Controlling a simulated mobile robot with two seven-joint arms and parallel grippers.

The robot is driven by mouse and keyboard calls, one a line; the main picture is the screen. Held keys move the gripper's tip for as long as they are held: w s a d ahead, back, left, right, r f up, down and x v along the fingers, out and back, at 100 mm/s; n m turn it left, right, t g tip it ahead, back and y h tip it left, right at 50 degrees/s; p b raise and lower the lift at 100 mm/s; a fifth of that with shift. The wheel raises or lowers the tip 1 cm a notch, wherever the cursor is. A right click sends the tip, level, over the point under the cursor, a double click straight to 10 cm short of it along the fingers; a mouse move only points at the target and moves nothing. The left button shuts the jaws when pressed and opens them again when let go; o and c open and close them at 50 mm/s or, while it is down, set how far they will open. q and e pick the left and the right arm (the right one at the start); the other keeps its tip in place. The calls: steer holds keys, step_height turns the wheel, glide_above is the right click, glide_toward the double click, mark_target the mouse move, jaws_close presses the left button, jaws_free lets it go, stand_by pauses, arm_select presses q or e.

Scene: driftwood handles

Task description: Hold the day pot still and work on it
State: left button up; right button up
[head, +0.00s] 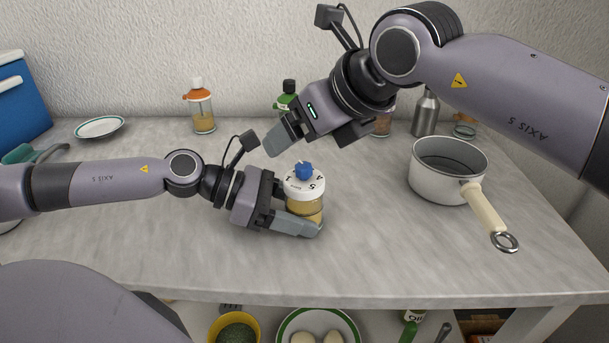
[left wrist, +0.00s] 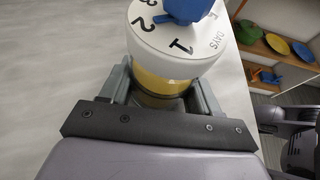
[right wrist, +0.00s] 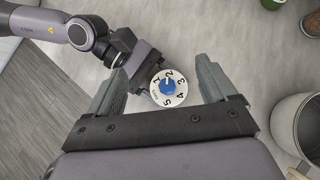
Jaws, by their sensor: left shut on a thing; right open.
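The day pot (head: 304,207) stands upright on the grey counter, with a yellowish clear body, a white numbered lid (head: 305,183) and a blue knob (head: 304,170). My left gripper (head: 308,220) is shut around its body from the left. In the left wrist view the lid (left wrist: 170,50) sits above the fingers and reads "DAYS" with numbers. My right gripper (head: 312,140) is open and empty, above and behind the pot in the head view. In the right wrist view the blue knob (right wrist: 167,86) shows between and beyond the open fingers, and its pointer's setting is unclear.
A white saucepan (head: 440,190) stands to the right, its cream handle toward the front edge. A bottle with an orange cap (head: 202,108), a plate (head: 99,127) and a metal bottle (head: 426,113) stand at the back. The front middle counter is clear.

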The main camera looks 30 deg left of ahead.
mark_target(311, 169)
steer(key=c, duration=0.4)
steer(key=shift+s+d+f+n+g+y, duration=0.25)
steer(key=shift+s+f+n+g+y, duration=0.15)
steer(key=shift+g, duration=0.2)
steer(key=shift+c, duration=0.2)
steer(key=d+f+n+y, duration=0.2)
steer(key=d+f+y, duration=0.3)
steer(key=d+y, duration=0.45)
steer(key=shift+m+h, duration=0.3)
steer(key=shift+h, duration=0.35)
steer(key=a, duration=0.7)
steer(key=w+a, duration=0.1)
steer(key=a, duration=0.2)
steer(key=shift+w+a+f, duration=0.1)
steer(key=shift+a+f, duration=0.1)
steer(key=shift+a, duration=0.05)
jaws_close()
